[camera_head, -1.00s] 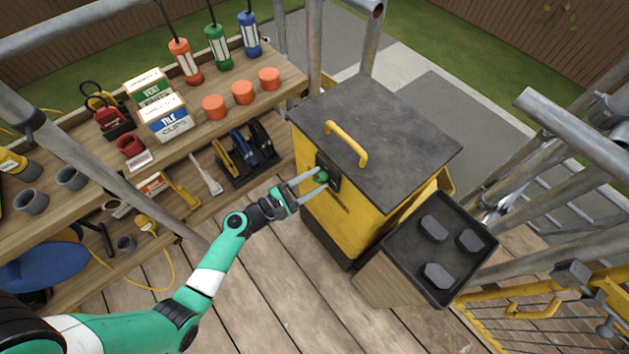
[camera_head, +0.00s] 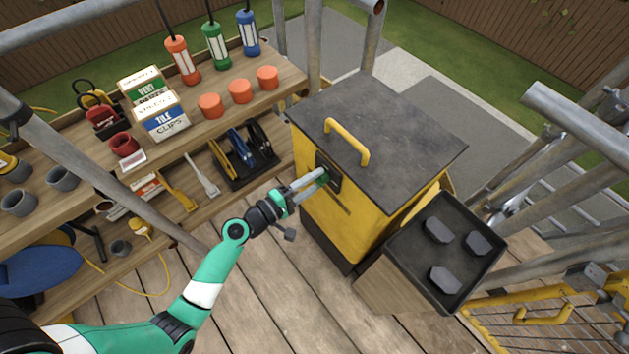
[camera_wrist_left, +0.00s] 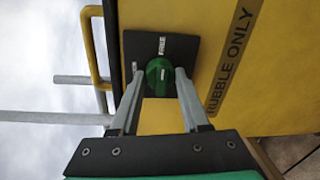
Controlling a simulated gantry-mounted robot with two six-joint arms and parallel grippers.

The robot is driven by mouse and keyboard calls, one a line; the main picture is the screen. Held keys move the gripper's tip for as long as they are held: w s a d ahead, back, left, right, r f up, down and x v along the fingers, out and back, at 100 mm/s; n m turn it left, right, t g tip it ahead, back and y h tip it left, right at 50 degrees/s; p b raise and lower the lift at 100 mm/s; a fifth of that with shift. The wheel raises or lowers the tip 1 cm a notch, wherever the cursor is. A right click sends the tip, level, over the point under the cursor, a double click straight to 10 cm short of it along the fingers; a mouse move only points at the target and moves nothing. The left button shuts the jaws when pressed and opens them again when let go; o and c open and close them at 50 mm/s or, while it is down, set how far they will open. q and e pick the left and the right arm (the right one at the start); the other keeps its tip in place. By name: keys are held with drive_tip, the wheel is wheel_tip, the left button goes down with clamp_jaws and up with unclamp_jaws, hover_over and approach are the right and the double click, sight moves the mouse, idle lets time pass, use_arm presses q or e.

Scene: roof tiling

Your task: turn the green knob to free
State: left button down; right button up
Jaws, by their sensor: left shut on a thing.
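The green knob (camera_wrist_left: 159,78) sits on a black plate (camera_wrist_left: 188,48) on the front of a yellow bin (camera_head: 340,215). In the wrist view a white label reading "FREE" is above the knob, and a second small label, too small to read, is to its left. A short pale mark on the knob runs roughly up and down in that picture. My left gripper (camera_head: 324,176) is shut on the knob, one finger on each side of it. In the head view the fingers hide most of the knob. My right gripper is not in view.
The bin has a dark lid (camera_head: 385,120) with a yellow handle (camera_head: 346,142). A black-topped box (camera_head: 412,262) with dark lumps stands to its right. Shelves (camera_head: 175,150) with clips boxes, cups and tools stand at left. Scaffold poles frame the deck.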

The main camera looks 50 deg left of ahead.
use_arm(q)
drive_tip(key=shift+m, duration=0.3)
drive_tip(key=shift+c, duration=1.9)
unclamp_jaws()
drive_tip(key=shift+s, duration=0.1)
drive_tip(key=s, duration=1.1)
drive_tip(key=shift+s+a+r+p, duration=0.2)
drive_tip(key=shift+a+r+p, duration=0.15)
drive_tip(key=shift+r+p, duration=0.1)
